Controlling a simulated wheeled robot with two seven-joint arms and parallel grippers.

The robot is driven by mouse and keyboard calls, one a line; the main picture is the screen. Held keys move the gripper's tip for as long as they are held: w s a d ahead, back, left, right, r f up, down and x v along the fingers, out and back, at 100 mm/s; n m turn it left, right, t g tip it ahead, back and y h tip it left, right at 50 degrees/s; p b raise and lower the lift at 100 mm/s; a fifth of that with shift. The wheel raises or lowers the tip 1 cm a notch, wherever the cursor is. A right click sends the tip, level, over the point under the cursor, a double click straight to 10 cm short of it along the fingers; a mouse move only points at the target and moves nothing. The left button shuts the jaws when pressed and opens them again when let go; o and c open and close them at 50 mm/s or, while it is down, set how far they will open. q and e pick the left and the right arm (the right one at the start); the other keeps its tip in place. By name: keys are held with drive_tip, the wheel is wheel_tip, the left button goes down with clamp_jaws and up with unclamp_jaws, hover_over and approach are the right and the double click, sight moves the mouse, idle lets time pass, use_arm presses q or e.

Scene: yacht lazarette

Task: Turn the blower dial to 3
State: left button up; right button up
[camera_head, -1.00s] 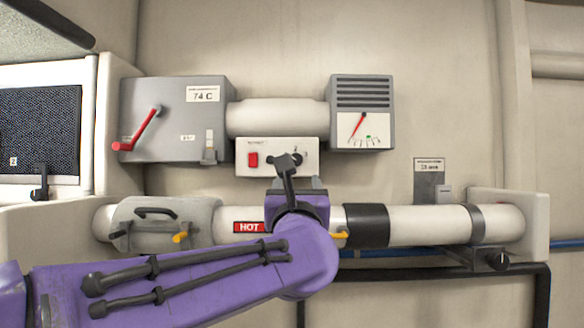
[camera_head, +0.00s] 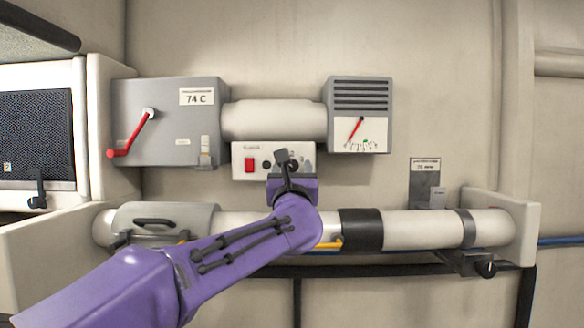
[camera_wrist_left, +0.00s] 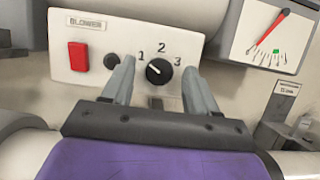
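The white blower panel (camera_head: 240,170) is on the wall under a wide pipe. In the left wrist view, the black blower dial (camera_wrist_left: 159,72) sits on the panel (camera_wrist_left: 90,50), with the numbers 1, 2 and 3 around it. Its white mark points up and left, toward the 1. My left gripper (camera_wrist_left: 159,64) is open, with one finger on each side of the dial and gaps between. In the head view my left gripper (camera_head: 292,163) is in front of the panel's right part and hides much of the dial. My right gripper is not in view.
A red switch (camera_wrist_left: 78,56) and a small black knob (camera_wrist_left: 112,60) are left of the dial. A gauge box (camera_head: 358,115) is up and right, and a grey box with a red lever (camera_head: 128,138) is left. A horizontal pipe (camera_head: 425,229) runs below.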

use_arm(q)
drive_tip(key=c, duration=1)
drive_tip(key=shift+f, duration=0.1)
